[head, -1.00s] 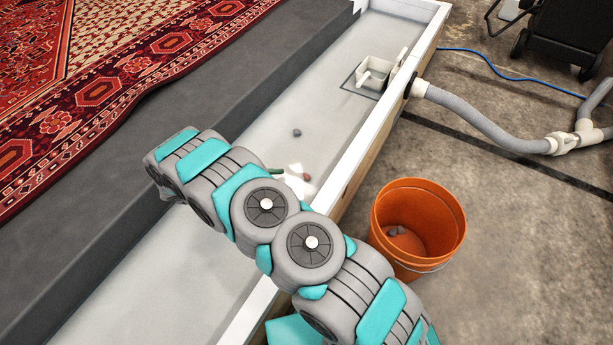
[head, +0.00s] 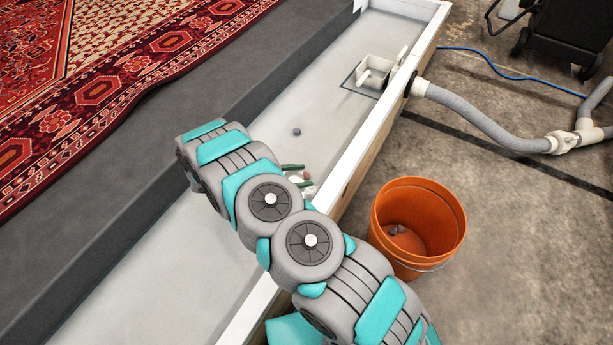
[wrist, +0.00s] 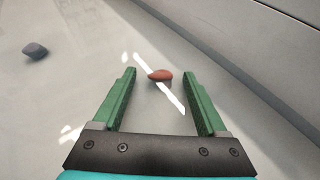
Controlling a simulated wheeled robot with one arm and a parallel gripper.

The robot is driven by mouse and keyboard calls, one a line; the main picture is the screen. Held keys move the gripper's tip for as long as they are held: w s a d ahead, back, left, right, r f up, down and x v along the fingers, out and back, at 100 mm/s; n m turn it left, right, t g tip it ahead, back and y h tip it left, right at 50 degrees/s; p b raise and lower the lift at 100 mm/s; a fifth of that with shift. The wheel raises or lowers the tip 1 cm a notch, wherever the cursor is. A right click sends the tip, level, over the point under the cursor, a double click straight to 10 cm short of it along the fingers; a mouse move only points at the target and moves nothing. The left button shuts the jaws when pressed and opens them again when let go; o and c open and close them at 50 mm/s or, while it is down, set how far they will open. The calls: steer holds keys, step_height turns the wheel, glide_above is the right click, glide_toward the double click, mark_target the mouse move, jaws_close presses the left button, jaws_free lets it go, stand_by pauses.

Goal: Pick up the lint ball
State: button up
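A small reddish-brown lump (wrist: 160,75) lies on the pale trough floor, between and slightly beyond my fingertips in the wrist view. A small dark grey lump (head: 297,132) lies farther along the trough; it also shows at the upper left of the wrist view (wrist: 35,51). I cannot tell for certain from looks which of the two is the lint ball. My gripper (wrist: 159,73) is open, its two green fingers apart with nothing held. In the head view my gripper (head: 298,176) is partly hidden behind my arm, low in the trough.
The trough's white right wall (head: 367,140) runs beside my gripper. A pale drain box (head: 376,73) sits farther up the trough. An orange bucket (head: 417,228) with small lumps inside stands outside the wall. A grey ledge (head: 130,170) and red rug (head: 110,85) lie left.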

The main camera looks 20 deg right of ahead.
jaws_close()
stand_by(0.4)
steer(key=shift+r, duration=0.1)
